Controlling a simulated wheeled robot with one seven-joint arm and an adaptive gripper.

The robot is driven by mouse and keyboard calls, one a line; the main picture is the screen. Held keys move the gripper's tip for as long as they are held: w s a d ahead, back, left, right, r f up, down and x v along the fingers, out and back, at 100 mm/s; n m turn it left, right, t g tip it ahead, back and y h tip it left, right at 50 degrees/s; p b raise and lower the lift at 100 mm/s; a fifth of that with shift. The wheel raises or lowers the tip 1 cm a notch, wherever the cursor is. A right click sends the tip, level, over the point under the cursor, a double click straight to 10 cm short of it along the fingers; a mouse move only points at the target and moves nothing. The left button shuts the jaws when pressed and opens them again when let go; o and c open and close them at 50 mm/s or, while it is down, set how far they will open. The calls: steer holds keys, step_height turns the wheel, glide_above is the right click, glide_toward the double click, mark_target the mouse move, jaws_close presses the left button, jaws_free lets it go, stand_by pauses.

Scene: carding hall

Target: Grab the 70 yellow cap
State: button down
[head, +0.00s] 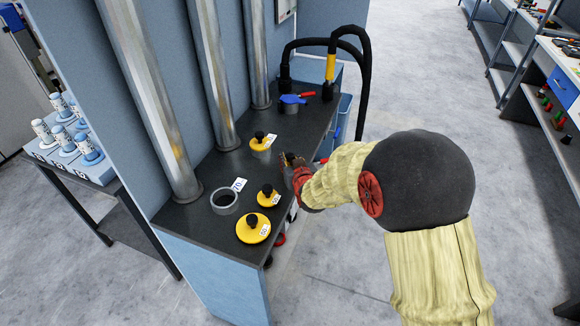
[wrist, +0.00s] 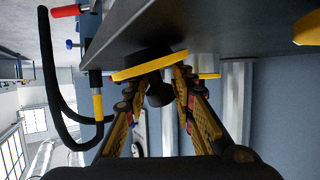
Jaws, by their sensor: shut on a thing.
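In the wrist view, which is upside down, my gripper (wrist: 158,79) is shut on a yellow cap (wrist: 150,66). The cap's black knob (wrist: 160,93) sits between the fingers. The cap is slightly tilted, close to the dark bench top, and no number on it shows. In the head view, my gripper (head: 289,160) is over the bench's right edge and hides the held cap. A yellow cap (head: 260,144) sits on a grey ring to its left. Two more labelled yellow caps, a smaller one (head: 268,198) and a larger one (head: 252,229), lie nearer.
An open grey ring (head: 224,201) stands beside a white tag marked 70 (head: 239,185) on the dark bench (head: 195,226). Steel pipes (head: 150,90) rise along the wall side. A black hose (head: 364,75) and blue clamp (head: 292,99) are at the far end.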

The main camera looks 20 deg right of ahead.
steer(key=shift+s+f, duration=0.15)
steer(key=shift+f, duration=0.1)
